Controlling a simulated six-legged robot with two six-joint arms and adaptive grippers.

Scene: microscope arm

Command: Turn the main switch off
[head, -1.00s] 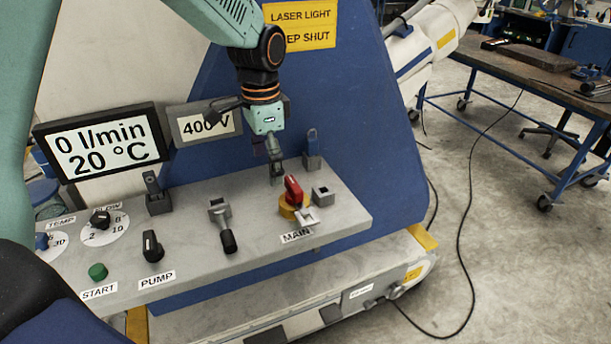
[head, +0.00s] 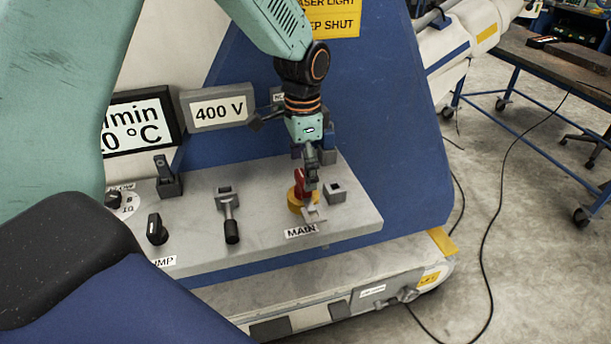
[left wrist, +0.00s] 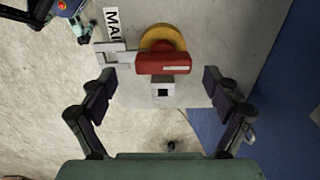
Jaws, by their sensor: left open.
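The main switch has a red handle (head: 299,179) on a yellow round base (head: 294,203), behind the MAIN label (head: 300,231) on the grey panel. My left gripper (head: 312,178) points down at the switch and partly covers the handle in the head view. In the left wrist view the red handle (left wrist: 163,64) lies across the picture on its yellow base (left wrist: 163,38). The open fingers of my left gripper (left wrist: 160,86) stand wide on either side, apart from the handle. A grey hasp-like piece (head: 315,214) is beside the base. I cannot identify my right gripper.
A square grey socket (head: 336,191) is close right of the switch. A grey lever (head: 229,213) and a black knob (head: 157,230) stand further left on the panel. A display reading 400 V (head: 218,110) is behind. The blue wall (head: 385,150) rises behind the panel.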

